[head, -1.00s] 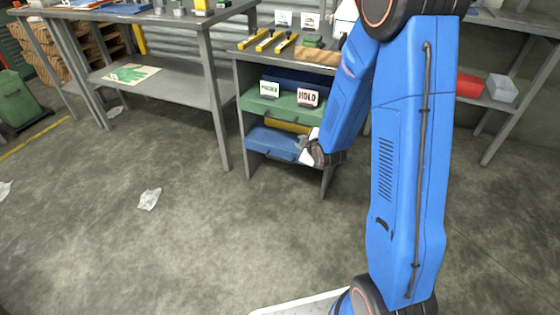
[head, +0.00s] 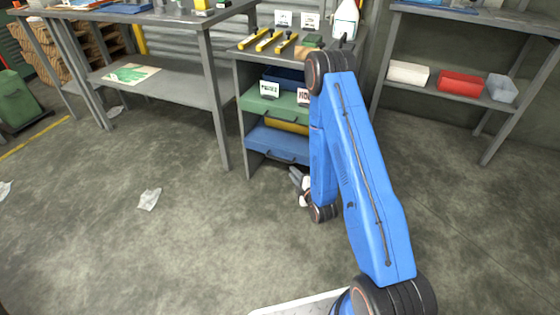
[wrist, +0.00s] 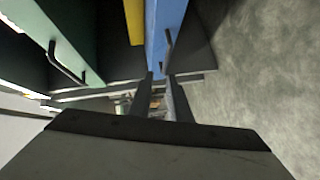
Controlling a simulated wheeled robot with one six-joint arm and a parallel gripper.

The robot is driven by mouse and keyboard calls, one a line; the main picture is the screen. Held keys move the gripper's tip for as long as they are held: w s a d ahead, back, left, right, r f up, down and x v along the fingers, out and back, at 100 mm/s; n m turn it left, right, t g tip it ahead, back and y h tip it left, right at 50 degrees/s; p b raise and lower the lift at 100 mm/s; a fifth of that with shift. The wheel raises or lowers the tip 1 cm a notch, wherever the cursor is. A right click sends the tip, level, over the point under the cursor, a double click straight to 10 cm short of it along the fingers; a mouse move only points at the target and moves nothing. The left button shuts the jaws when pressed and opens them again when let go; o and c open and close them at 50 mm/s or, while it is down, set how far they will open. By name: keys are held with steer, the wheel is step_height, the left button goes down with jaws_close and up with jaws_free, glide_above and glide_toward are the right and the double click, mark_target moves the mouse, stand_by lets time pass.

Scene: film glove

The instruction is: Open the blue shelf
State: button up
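The blue shelf drawer (head: 272,138) is the lowest drawer in the grey cabinet. It sticks out from the cabinet, with a dark bar handle (head: 281,158) on its front. My gripper (head: 294,175) is just below and right of that handle in the head view, partly hidden by my arm. In the wrist view the blue drawer (wrist: 163,22) and its handle (wrist: 168,42) appear just beyond the fingertips of my gripper (wrist: 161,76). The fingers are apart with nothing seen between them. I cannot tell whether a finger touches the handle.
A green drawer (head: 275,106) and a yellow drawer (head: 288,127) sit above the blue one. A workbench (head: 175,85) stands left, and a shelf rack with a red bin (head: 460,83) stands right. The floor in front is clear except for crumpled paper (head: 149,199).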

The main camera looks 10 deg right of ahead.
mark_target(281, 160)
steer(key=shift+n+t, duration=0.3)
steer(key=f+x, duration=0.1)
steer(key=x, duration=0.9)
steer(key=f+x, duration=0.1)
steer(key=x, duration=0.5)
steer(key=shift+s+a+f, duration=0.15)
steer(key=shift+f, duration=0.15)
steer(key=shift+c, duration=0.3)
jaws_close()
